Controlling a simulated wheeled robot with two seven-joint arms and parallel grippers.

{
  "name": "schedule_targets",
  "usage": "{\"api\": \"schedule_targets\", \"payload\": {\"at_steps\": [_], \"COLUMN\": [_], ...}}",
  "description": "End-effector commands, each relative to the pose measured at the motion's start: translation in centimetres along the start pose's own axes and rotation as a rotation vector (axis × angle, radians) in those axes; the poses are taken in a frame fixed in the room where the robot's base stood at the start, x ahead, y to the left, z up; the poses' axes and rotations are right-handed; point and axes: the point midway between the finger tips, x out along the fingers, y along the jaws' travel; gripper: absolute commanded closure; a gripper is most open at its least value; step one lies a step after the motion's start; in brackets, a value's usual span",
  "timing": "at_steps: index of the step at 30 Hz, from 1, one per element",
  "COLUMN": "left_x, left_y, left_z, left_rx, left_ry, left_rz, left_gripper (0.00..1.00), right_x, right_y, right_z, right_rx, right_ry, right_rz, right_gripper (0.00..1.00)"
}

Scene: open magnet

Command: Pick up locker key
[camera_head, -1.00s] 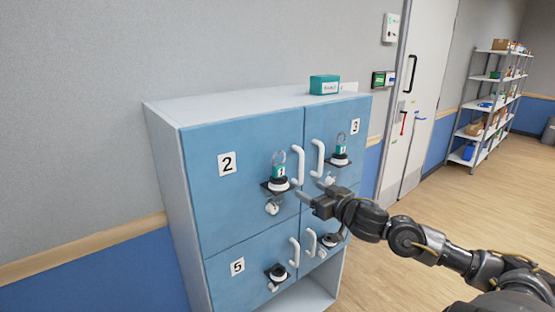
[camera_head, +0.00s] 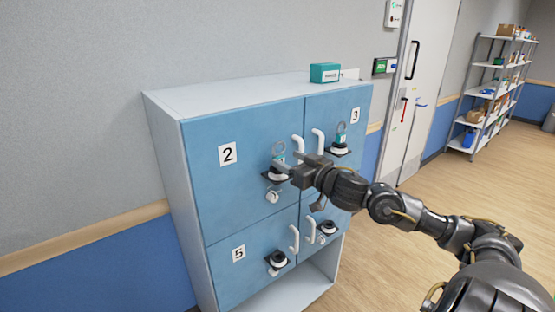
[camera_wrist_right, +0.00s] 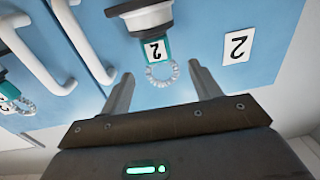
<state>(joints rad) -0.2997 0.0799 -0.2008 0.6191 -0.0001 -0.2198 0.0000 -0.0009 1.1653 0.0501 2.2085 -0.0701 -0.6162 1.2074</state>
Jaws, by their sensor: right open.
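The locker key with a teal tag marked 2 and a clear coiled ring (camera_head: 279,149) stands upright at a round black-and-white holder on locker door 2 (camera_head: 230,185). In the right wrist view, which is turned over, the tag (camera_wrist_right: 156,52) meets the holder (camera_wrist_right: 148,17) and the ring points toward my gripper. My right gripper (camera_head: 285,167) is open, and its fingertips (camera_wrist_right: 160,74) are to either side of the ring, apart from it. Its fingers partly cover the key and holder in the head view. My left gripper is not in view.
A second teal-tagged key (camera_head: 341,136) stands at the holder on door 3. White handles (camera_head: 298,150) are close beside my right gripper. Lower doors carry holders without visible keys. A teal box (camera_head: 325,73) is on the cabinet top. A shelf (camera_head: 495,90) stands far right.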

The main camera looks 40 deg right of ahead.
Motion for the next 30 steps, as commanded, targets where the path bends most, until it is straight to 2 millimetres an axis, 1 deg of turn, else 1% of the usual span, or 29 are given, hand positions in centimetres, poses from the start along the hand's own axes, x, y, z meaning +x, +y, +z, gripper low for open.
{"api": "schedule_targets", "payload": {"at_steps": [3,7,10,16,21,24,29,30], "left_x": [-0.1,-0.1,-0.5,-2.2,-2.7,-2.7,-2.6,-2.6], "left_y": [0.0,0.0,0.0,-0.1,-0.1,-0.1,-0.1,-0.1], "left_z": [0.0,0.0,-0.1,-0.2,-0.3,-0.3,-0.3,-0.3], "left_rx": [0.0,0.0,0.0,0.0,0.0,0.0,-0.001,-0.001], "left_ry": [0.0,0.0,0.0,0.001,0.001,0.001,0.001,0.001], "left_rz": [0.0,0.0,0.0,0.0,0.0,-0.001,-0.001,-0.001], "left_gripper": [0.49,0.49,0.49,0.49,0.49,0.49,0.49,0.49], "right_x": [0.4,0.5,0.9,3.6,5.4,5.7,5.7,5.7], "right_y": [-0.1,-0.1,0.0,0.0,0.0,0.1,0.1,0.1], "right_z": [-0.1,0.0,-0.1,-0.2,0.1,0.2,0.3,0.3], "right_rx": [0.0,0.0,0.002,0.004,0.001,0.0,-0.001,0.0], "right_ry": [0.0,0.0,0.0,0.001,0.001,-0.001,-0.001,-0.001], "right_rz": [-0.001,-0.001,0.0,-0.001,-0.002,-0.001,-0.002,-0.002], "right_gripper": [0.37,0.37,0.37,0.37,0.37,0.37,0.37,0.39]}}
